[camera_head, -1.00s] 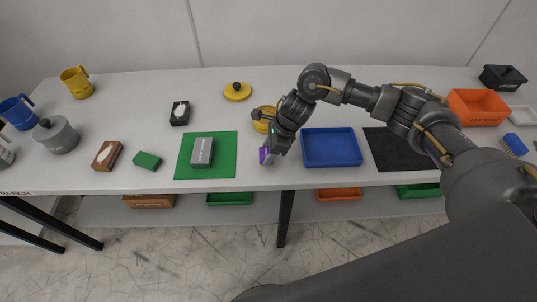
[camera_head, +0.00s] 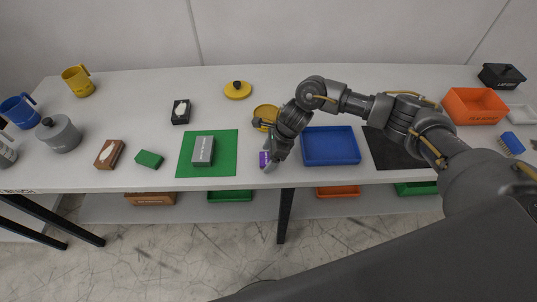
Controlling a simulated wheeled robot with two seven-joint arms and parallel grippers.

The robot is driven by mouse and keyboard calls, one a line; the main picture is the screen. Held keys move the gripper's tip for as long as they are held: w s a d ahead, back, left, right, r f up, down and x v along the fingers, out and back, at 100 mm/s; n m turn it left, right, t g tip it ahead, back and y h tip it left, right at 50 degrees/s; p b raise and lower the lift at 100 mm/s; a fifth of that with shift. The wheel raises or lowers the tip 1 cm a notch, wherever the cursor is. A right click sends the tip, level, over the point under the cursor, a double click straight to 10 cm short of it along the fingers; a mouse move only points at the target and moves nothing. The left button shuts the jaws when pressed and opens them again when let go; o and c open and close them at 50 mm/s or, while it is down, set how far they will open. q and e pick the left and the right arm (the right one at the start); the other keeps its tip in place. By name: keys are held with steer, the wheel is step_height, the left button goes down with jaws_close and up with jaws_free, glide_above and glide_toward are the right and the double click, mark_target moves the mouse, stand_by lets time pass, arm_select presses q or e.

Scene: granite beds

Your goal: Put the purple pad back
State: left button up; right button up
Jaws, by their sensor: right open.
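The purple pad (camera_head: 264,159) lies on the white table between the green mat (camera_head: 228,168) and the blue tray (camera_head: 331,161). My right gripper (camera_head: 269,165) is open and low over the table right at the pad, and it hides part of it. I cannot tell whether the fingers touch the pad. A grey box-like block (camera_head: 203,150) lies on the green mat. My left gripper is not in view.
A yellow bowl (camera_head: 262,113) is partly hidden behind my right wrist. A black mat (camera_head: 390,155) is right of the blue tray. A green pad (camera_head: 149,159) and a brown box (camera_head: 109,154) lie at left. The table's front edge is close.

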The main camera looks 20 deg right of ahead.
steer(key=shift+r, duration=0.2)
steer(key=shift+d+r, duration=0.15)
steer(key=shift+r, duration=0.15)
steer(key=b+v, duration=0.2)
steer(key=v, duration=0.9)
steer(key=shift+b, duration=0.3)
steer(key=shift+s, duration=0.1)
